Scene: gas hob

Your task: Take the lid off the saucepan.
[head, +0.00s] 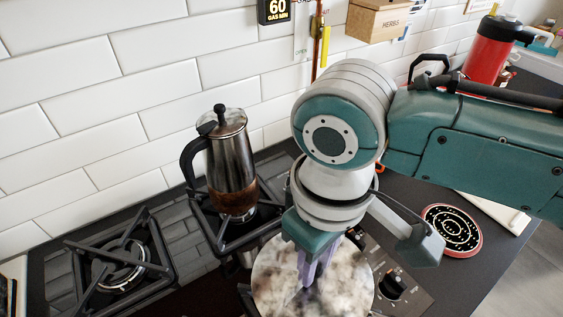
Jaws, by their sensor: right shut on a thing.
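The lid (275,280) is a round, shiny, mottled grey-white disc at the bottom centre of the head view, over the front part of the hob. Its lower edge is cut off by the frame. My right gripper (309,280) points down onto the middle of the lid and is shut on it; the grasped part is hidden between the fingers. The saucepan is hidden below the lid, so I cannot tell whether the two touch. My left gripper is not in view.
A steel coffee pot (230,160) stands upright on the rear burner, close left of my right arm. An empty burner grate (120,262) is at left. Right of the lid are a control knob (393,285) and a round black trivet (452,230). A tiled wall (90,110) bounds the back.

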